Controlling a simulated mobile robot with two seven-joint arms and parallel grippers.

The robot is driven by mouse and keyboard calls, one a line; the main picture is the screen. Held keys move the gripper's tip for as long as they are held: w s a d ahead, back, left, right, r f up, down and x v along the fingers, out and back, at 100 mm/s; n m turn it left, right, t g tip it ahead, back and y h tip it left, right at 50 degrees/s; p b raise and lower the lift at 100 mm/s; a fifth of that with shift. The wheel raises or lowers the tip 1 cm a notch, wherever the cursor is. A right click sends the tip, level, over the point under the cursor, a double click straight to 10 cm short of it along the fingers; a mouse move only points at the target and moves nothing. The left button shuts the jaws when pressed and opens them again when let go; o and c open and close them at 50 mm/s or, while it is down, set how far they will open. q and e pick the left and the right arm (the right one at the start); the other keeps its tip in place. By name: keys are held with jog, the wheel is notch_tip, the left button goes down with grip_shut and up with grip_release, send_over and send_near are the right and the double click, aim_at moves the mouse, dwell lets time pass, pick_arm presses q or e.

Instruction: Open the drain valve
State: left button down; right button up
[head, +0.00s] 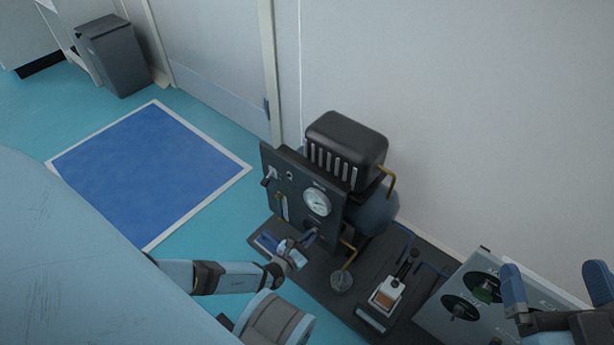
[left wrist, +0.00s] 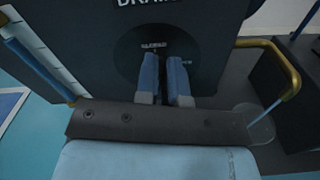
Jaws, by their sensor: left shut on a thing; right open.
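The drain valve sits low on the dark upright panel (head: 290,180), under a label cut off at the top of the left wrist view. There its round dark plate (left wrist: 127,47) carries a small, blurred marking. My left gripper (head: 306,238) is at the foot of the panel, and it also shows in the left wrist view (left wrist: 164,75). Its blue fingers are shut on the valve's handle in front of the plate. The fingers hide most of the handle, so its angle cannot be told. My right gripper (head: 555,290) is open and empty at the lower right, near a grey control box.
A gauge (head: 317,202) is on the panel, with a black ribbed unit (head: 347,140) behind it. A bent brass pipe (head: 349,255) leads down to a clear cup (head: 342,281). The control box (head: 470,265) stands right. A white wall is behind.

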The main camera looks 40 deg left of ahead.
pick_arm(q)
jog(key=m, duration=0.3)
jog(key=shift+d+f+m, duration=0.15)
jog(key=shift+d+m, duration=0.15)
jog(key=shift+m, duration=0.1)
jog(key=m, duration=0.3)
jog(key=shift+d+f, duration=0.2)
jog(key=m, duration=0.4)
jog(key=shift+d+f, duration=0.1)
jog(key=shift+f, duration=0.15)
jog(key=shift+f+m, duration=0.15)
jog(key=shift+m, duration=0.8)
jog(key=shift+f+m, duration=0.15)
jog(key=shift+m, duration=0.8)
jog(key=c, duration=1.2)
grip_release()
jog(key=shift+c, duration=0.2)
jog(key=shift+s, duration=0.15)
